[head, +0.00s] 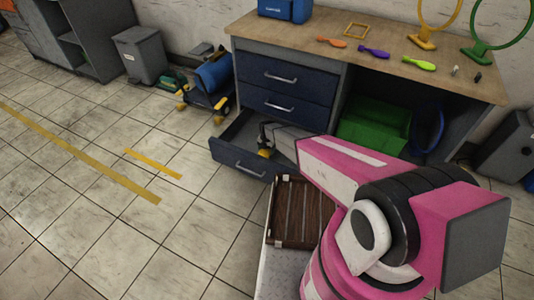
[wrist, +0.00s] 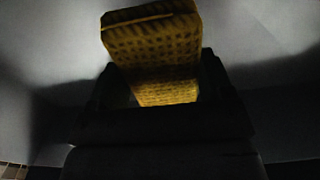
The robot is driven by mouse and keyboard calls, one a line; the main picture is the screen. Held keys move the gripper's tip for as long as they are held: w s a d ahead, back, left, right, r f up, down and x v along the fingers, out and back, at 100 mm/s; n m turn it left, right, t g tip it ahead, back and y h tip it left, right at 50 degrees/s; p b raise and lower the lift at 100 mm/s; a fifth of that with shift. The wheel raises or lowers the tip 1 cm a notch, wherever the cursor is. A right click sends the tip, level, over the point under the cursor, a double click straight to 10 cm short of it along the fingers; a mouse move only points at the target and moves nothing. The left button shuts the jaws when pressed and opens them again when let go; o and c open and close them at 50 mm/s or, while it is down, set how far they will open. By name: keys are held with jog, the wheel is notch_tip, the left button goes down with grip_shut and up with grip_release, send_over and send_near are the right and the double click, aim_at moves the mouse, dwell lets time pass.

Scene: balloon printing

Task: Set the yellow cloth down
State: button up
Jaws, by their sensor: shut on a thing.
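The yellow cloth (wrist: 152,45) shows in the wrist view as a yellow block with a dark woven pattern. It sits between the two dark fingers of my gripper (wrist: 160,92), which is shut on it. In the head view my gripper (head: 268,140) reaches into the open bottom drawer (head: 238,160) of the desk. A small patch of the yellow cloth (head: 265,153) shows there by the fingers. The wrist view is dark, with grey surfaces around the cloth. I cannot tell whether the cloth touches the drawer floor.
The two upper drawers (head: 280,78) are closed. A brown slatted crate (head: 297,212) is near my base. A blue-and-yellow toy (head: 211,78) stands left of the desk.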

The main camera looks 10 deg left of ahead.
aim_at(267, 153)
jog(key=shift+f, duration=1.7)
jog(key=shift+f, duration=0.15)
jog(key=o, duration=1)
notch_tip(267, 153, up, 13)
jog(key=shift+d+f, duration=0.1)
jog(key=shift+f, duration=0.1)
jog(key=s+d+r+m, duration=0.7)
jog(key=d+r+m, duration=0.3)
jog(key=d, duration=0.1)
jog(key=s+d+r+m, duration=0.7)
jog(key=d+r+m, duration=0.4)
jog(key=s+d+r+m, duration=0.7)
jog(key=d+r+m, duration=0.4)
jog(key=shift+s+d, duration=0.25)
jog(key=shift+s, duration=0.1)
